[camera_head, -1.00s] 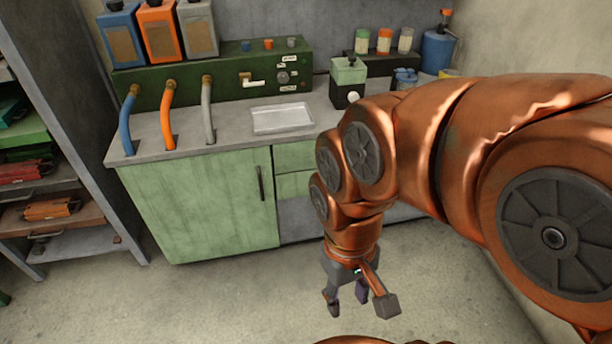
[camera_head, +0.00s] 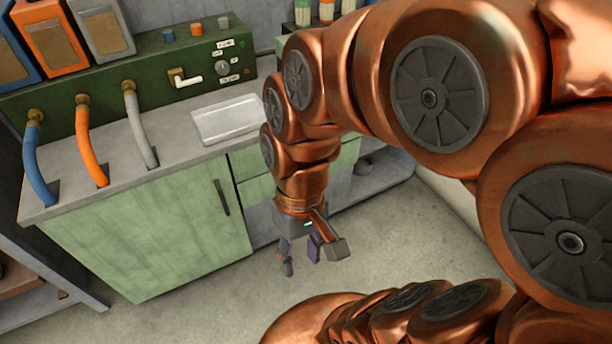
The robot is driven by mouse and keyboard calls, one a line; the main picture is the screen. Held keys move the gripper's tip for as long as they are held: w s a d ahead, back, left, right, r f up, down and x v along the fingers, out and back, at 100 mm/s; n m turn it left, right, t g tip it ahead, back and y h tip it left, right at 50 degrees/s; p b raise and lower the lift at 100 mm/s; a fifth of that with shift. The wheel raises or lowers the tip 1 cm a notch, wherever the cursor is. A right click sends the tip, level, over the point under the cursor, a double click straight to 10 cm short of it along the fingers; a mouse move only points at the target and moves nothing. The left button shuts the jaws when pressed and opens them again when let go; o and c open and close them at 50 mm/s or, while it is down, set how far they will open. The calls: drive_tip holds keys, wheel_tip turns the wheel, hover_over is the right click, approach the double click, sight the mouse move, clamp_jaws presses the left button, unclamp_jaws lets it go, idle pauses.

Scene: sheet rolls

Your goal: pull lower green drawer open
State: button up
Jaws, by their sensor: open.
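The lower green drawer (camera_head: 257,190) is in the counter, right of the large green door and below the upper green drawer (camera_head: 249,162). Its front looks flush with the cabinet. My arm hides much of both drawer fronts, and I see no handle on the lower one. My gripper (camera_head: 301,259) points down in front of the counter, below and to the right of the visible part of the lower drawer. Its fingers are apart, empty, and seem not to touch anything.
The green door (camera_head: 150,230) with a dark handle (camera_head: 221,197) is left of the drawers. An open space lies under the drawers. A white tray (camera_head: 228,119) sits on the countertop. Bare floor (camera_head: 210,300) is in front. My own arm fills the right side.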

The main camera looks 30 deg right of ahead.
drive_tip(key=w+a+f+m+t+y+b, duration=0.25)
drive_tip(key=w+f+y+b, duration=0.25)
drive_tip(key=w+f+b, duration=0.4)
drive_tip(key=w+a+f+m+t+y+b, duration=0.1)
drive_tip(key=w+a+f+y+b, duration=0.25)
drive_tip(key=w+f+b, duration=0.55)
drive_tip(key=w+d+f+m+t+y+b, duration=0.25)
drive_tip(key=w+d+f+t+b, duration=0.3)
drive_tip(key=w+d, duration=0.65)
drive_tip(key=w+d+f+m+t+h+b, duration=0.2)
drive_tip(key=w+d+f+m+t+b, duration=0.1)
drive_tip(key=d+f, duration=0.5)
drive_tip(key=w+d+f+m+t+h+b, duration=0.35)
drive_tip(key=d+f, duration=0.25)
drive_tip(key=d, duration=0.4)
drive_tip(key=w+d+f+m+t+h+b, duration=0.2)
drive_tip(key=w+d+f+m+b, duration=0.15)
drive_tip(key=d+f, duration=0.5)
drive_tip(key=shift+n, duration=0.4)
drive_tip(key=x, duration=0.2)
drive_tip(key=b+x, duration=0.1)
drive_tip(key=x, duration=0.1)
drive_tip(key=b+x, duration=0.1)
drive_tip(key=x, duration=0.1)
drive_tip(key=shift+w+d+r, duration=0.15)
drive_tip(key=shift+w+r, duration=0.05)
drive_tip(key=shift+r, duration=0.2)
